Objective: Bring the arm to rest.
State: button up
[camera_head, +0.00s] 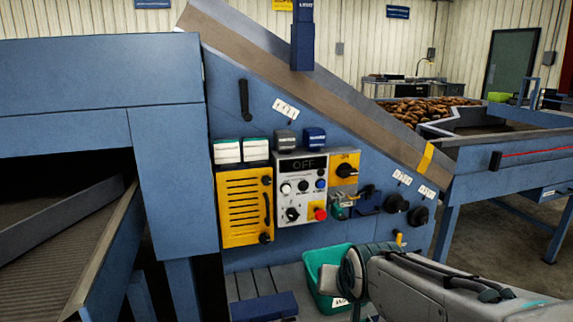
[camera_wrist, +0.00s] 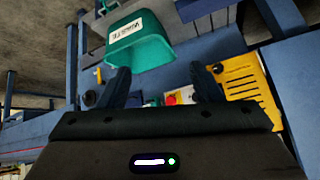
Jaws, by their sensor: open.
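My gripper (camera_wrist: 162,80) shows at the bottom of the wrist view, with its two dark fingers spread apart and nothing visible between them. Beyond the fingers are the grader's blue side and, upside down, the control box with its red button (camera_wrist: 170,99). In the head view my grey arm (camera_head: 450,287) reaches in from the lower right, in front of the grader. I cannot make out my fingers there. The control box (camera_head: 301,205) reads OFF, with a red button at its lower right.
A teal bin (camera_head: 323,270) stands below the control box, partly behind my arm; its WASTE label shows in the wrist view (camera_wrist: 125,28). A yellow vented panel (camera_head: 240,228) and black knobs (camera_head: 396,203) stick out from the grader. Open floor lies at right.

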jog(key=s+d+r+g+p, duration=0.2)
jog(key=s+r+p, duration=0.1)
jog(key=s+p, duration=0.2)
jog(key=s+d+r+n+g+p, duration=0.1)
jog(key=s+d+r+g+p, duration=0.1)
jog(key=s, duration=0.6)
notch_tip(320, 180, up, 2)
jog(key=g+p, duration=0.1)
jog(key=p, duration=0.2)
jog(key=shift+s+d+r+h, duration=0.25)
jog(key=shift+s+h, duration=0.15)
